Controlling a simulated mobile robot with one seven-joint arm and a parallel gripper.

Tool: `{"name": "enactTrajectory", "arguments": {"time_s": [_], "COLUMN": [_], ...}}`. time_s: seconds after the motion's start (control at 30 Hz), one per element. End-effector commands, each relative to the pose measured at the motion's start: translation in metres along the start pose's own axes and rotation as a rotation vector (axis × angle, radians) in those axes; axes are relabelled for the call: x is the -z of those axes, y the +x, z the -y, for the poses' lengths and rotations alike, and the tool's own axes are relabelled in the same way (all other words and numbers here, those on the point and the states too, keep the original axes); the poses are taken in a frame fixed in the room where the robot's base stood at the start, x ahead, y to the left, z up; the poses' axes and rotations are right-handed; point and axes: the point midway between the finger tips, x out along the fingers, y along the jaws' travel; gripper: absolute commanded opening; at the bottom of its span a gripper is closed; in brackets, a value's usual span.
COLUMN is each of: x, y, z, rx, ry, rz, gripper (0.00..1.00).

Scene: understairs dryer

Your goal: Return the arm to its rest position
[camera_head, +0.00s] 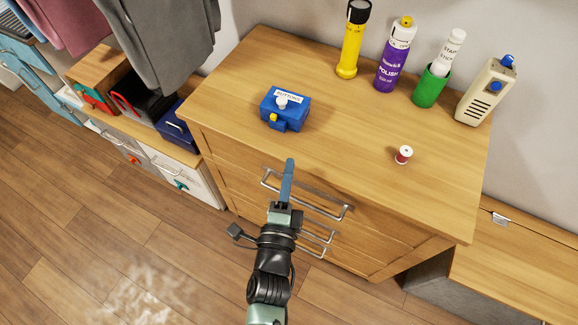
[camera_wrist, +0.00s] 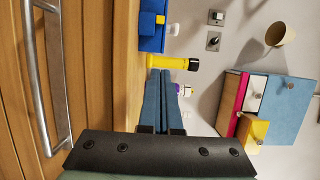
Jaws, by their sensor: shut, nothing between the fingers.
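My gripper (camera_head: 288,178) is at the front edge of a wooden dresser (camera_head: 350,150), in front of its top drawer in the head view. My arm reaches up to it from the bottom of the picture. In the wrist view the two blue fingers of my gripper (camera_wrist: 162,80) lie together, shut and with nothing between them. The blue button box (camera_head: 284,108) sits on the dresser top beyond the fingertips, apart from them. It also shows in the wrist view (camera_wrist: 150,32).
A yellow torch (camera_head: 351,45), purple polish can (camera_head: 392,62), green cup (camera_head: 430,88) and beige device (camera_head: 486,92) stand along the back. A red spool (camera_head: 403,154) lies at right. Metal drawer handles (camera_head: 305,193) project near my gripper. Floor at left is open.

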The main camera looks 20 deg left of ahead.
Motion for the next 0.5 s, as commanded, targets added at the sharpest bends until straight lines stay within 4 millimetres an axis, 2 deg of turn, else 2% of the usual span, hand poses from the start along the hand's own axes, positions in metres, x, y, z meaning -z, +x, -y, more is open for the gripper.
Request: {"name": "enactTrajectory", "arguments": {"time_s": [0.37, 0.47, 0.5], "x": [0.0, 0.001, 0.002], "y": [0.001, 0.011, 0.019], "z": [0.001, 0.02, 0.035], "rx": [0.002, 0.028, 0.049], "ry": [-0.002, -0.034, -0.061], "rz": [0.0, 0.001, 0.0], "gripper": [0.0, 0.0, 0.0]}}
